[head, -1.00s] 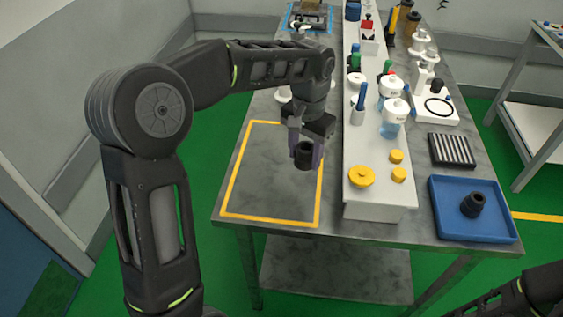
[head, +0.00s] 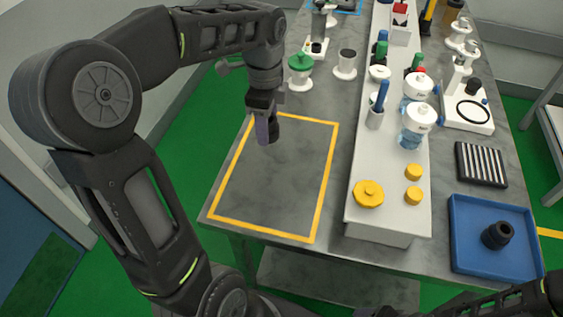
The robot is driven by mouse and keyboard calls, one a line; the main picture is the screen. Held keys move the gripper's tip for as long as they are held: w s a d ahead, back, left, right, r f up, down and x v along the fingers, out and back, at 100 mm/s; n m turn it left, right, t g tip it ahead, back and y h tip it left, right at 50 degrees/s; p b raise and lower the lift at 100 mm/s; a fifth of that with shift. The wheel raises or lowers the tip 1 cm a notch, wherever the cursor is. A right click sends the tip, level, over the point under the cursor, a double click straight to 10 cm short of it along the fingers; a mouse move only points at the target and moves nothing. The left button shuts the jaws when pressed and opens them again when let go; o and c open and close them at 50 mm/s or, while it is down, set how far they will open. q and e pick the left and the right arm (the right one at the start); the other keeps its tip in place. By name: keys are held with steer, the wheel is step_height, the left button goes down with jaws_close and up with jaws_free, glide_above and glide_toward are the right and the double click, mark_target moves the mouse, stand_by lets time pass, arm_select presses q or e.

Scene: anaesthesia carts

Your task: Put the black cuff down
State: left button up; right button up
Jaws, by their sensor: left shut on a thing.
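My left gripper (head: 267,132) points down over the back left corner of the yellow outlined area (head: 327,185) on the grey table. It is shut on the black cuff (head: 274,131), which is mostly hidden behind a finger. I cannot tell whether the cuff touches the table. A second black ringed piece (head: 497,235) stands in the blue tray (head: 470,262) at the right. Part of my right arm shows at the lower right, but its gripper is out of view.
The outlined area is bare. A green-topped piece (head: 300,65) and a grey cup (head: 346,63) stand behind the outline. A striped black block (head: 481,164) lies right.

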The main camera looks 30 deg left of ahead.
arm_select(q)
glide_above(269, 163)
steer(key=shift+f, duration=3.2)
steer(key=shift+f+p, duration=0.3)
steer(key=shift+f, duration=1.55)
steer(key=shift+f, duration=0.2)
steer(key=o, duration=1.4)
steer(key=shift+r, duration=0.1)
step_height(269, 163, up, 12)
steer(key=shift+r, duration=0.15)
